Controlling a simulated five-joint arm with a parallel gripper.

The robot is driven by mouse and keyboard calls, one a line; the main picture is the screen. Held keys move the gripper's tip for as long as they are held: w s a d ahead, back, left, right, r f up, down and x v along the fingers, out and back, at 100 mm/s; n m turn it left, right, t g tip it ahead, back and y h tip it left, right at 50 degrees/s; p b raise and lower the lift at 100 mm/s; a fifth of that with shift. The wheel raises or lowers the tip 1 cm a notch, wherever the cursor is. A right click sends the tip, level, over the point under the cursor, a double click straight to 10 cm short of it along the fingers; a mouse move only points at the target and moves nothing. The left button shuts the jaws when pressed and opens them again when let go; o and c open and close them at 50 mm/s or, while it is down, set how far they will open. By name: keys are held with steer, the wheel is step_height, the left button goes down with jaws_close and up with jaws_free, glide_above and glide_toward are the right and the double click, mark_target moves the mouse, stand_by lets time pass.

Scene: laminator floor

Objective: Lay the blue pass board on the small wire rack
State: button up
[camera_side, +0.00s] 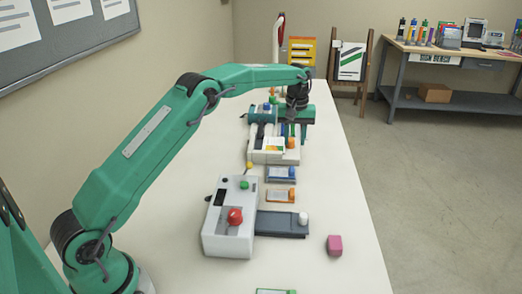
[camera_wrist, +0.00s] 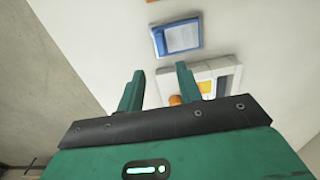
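The blue pass board (camera_side: 281,175) lies flat on the white table, between an orange board and a white tray-like unit. In the wrist view the blue board (camera_wrist: 177,37) shows beyond my fingertips, with a pale border. My gripper (camera_side: 294,133) is over the white unit, farther from the side camera than the board. In the wrist view my gripper's (camera_wrist: 158,78) two green fingers stand apart, with nothing held between them. I cannot clearly make out the small wire rack in either view.
The white unit (camera_side: 258,156) has an orange knob (camera_side: 292,143). Nearer are an orange-edged board (camera_side: 281,196), a white machine (camera_side: 230,238) with a red button, and a dark plate (camera_side: 280,224). A pink block (camera_side: 334,245) sits right. The table's right side is mostly clear.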

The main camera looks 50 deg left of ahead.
steer(key=shift+r, duration=0.75)
steer(key=s+d+r+m+t, duration=0.1)
steer(key=s+d+r+m, duration=0.1)
steer(key=s+r, duration=0.65)
steer(key=s+d+r+m+t, duration=0.2)
steer(key=s+d+r, duration=0.1)
steer(key=s+r, duration=0.5)
steer(key=s+d+f+m+t, duration=0.1)
steer(key=s+f+m, duration=0.1)
steer(key=s, duration=0.9)
steer(key=s+d+f+m+t, duration=0.1)
steer(key=s+f+m, duration=0.2)
steer(key=s, duration=0.9)
steer(key=shift+s+d+f+t, duration=0.2)
steer(key=shift+d+f+t, duration=0.15)
steer(key=shift+f, duration=0.3)
